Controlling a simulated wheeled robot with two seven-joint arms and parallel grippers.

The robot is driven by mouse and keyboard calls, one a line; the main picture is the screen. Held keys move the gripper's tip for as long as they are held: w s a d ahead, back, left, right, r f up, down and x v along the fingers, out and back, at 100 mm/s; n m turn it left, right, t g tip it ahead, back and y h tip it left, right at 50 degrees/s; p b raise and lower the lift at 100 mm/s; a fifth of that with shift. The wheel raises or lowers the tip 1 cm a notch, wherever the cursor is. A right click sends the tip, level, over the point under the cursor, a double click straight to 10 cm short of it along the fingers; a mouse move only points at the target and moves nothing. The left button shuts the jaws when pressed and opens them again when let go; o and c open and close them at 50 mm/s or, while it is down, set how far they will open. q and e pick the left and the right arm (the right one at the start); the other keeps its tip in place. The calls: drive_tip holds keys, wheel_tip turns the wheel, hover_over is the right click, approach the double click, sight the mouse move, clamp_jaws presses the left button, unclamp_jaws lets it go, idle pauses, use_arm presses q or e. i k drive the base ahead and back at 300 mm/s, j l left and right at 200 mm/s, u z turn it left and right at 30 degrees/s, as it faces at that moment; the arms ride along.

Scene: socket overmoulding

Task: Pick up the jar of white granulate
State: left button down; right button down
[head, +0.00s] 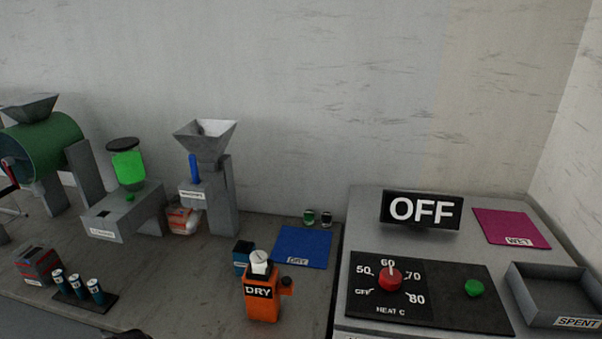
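A small white cylinder (259,261) stands in the top of an orange unit (262,306) labelled DRY, at the lower middle of the head view. It looks like a jar with white contents, but it is too small to be sure. Two small jars, one greenish (309,217) and one dark (326,219), stand at the back behind the blue mat; their contents are too small to tell. Neither gripper can be made out. A dark shape at the bottom left edge is cut off and unclear.
A blue DRY mat (303,248) lies right of a small dark blue box (243,257). Hopper machines (207,145) line the back left. A rack of several vials (82,295) sits at front left. The heater box (362,210) shows OFF; a SPENT tray (564,309) is at right.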

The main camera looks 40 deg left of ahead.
sight(258, 258)
drive_tip(key=u, duration=1.7)
